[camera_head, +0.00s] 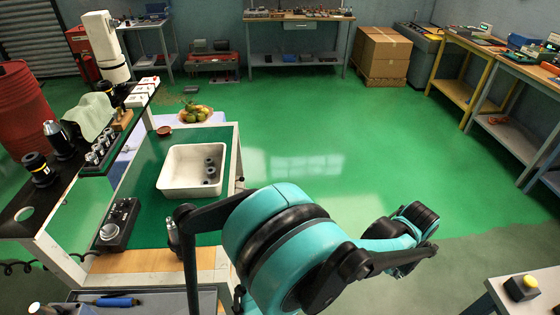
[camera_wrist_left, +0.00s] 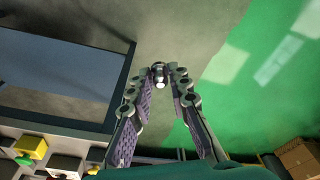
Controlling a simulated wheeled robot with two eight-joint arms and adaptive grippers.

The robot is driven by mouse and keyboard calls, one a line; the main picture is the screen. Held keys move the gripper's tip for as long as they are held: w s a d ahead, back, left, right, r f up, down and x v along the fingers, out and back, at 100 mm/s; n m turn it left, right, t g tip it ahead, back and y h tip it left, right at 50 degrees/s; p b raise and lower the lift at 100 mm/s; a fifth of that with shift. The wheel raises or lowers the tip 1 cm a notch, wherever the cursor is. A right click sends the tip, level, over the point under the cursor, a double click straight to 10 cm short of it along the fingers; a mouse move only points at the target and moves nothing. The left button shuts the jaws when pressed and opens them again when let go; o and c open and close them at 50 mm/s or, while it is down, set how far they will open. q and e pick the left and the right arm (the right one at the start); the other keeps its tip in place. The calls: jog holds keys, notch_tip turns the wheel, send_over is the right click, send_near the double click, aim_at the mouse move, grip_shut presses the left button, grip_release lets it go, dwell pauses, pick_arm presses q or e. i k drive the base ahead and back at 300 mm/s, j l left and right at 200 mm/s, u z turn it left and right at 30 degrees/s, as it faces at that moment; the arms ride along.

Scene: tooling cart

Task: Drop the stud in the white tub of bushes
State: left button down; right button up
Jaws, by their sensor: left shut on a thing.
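The white tub (camera_head: 168,182) stands on the green-topped bench at the left of the head view. Several dark grey bushes (camera_head: 211,170) lie in its right part. My left gripper (camera_head: 418,222) is well to the right of the tub, over the floor. In the left wrist view my left gripper (camera_wrist_left: 159,82) has its fingertips closed on the stud (camera_wrist_left: 159,73), a small dark piece with a pale end. The fingers hide part of the stud, and I cannot make it out in the head view. My right gripper is not in view.
A black fixture (camera_head: 118,222) sits on the bench in front of the tub. A raised dark shelf (camera_head: 70,180) with tool holders runs along the left. Green floor is clear between bench and right-hand tables.

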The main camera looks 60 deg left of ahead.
aim_at(194, 176)
jog(key=i+u, duration=0.65)
jog(key=u, duration=0.2)
jog(key=i+l+u, duration=0.1)
jog(key=i+u, duration=0.3)
jog(key=k, duration=0.05)
